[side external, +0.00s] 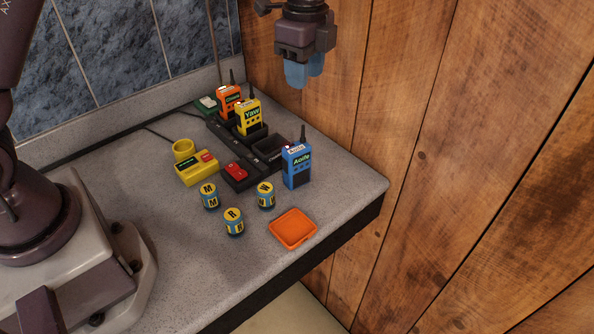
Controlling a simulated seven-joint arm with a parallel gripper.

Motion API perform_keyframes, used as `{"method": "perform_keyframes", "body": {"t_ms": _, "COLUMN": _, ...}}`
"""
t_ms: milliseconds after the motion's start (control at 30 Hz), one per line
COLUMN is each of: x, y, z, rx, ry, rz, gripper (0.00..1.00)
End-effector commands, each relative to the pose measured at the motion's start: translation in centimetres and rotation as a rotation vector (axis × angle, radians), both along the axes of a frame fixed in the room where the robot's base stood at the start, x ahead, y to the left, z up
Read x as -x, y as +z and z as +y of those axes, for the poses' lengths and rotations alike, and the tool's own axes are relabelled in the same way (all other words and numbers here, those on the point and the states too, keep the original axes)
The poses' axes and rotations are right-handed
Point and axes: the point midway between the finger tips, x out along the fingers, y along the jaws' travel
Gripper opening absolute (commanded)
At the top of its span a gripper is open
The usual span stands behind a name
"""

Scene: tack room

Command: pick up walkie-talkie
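A blue walkie-talkie (296,167) labelled Aoife stands upright on the grey counter, near its right end. A yellow walkie-talkie (248,118) labelled Yaw and an orange walkie-talkie (229,102) stand upright in the black charger (215,134) behind it; the charger slot nearest the blue one looks empty. My gripper (304,76), with blue fingertips, hangs pointing down, well above the counter and apart from all the walkie-talkies. Its fingers overlap in this view, so their opening is hidden. No object shows at the fingertips.
Several items share the counter (150,200): a yellow device with a cup (196,170), a black box with a red switch (240,174), three lettered cylinders (234,222) and an orange dish (293,229). A wooden wall (420,140) rises close to the right.

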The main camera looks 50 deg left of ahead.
Motion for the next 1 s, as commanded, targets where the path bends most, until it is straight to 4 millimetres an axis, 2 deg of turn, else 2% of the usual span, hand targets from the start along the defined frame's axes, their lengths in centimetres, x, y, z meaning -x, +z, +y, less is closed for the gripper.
{"method": "perform_keyframes", "body": {"t_ms": 300, "x": 0.1, "y": -5.8, "z": 0.0, "rx": 0.000, "ry": 0.000, "rz": 0.004, "gripper": 0.40}}
{"method": "perform_keyframes", "body": {"t_ms": 567, "x": 0.1, "y": -7.8, "z": 0.1, "rx": 0.000, "ry": 0.001, "rz": 0.003, "gripper": 0.40}}
{"method": "perform_keyframes", "body": {"t_ms": 800, "x": 0.0, "y": -11.3, "z": 0.4, "rx": 0.000, "ry": 0.000, "rz": 0.004, "gripper": 0.40}}
{"method": "perform_keyframes", "body": {"t_ms": 1000, "x": 0.0, "y": -12.4, "z": 0.4, "rx": 0.000, "ry": 0.001, "rz": 0.001, "gripper": 0.40}}
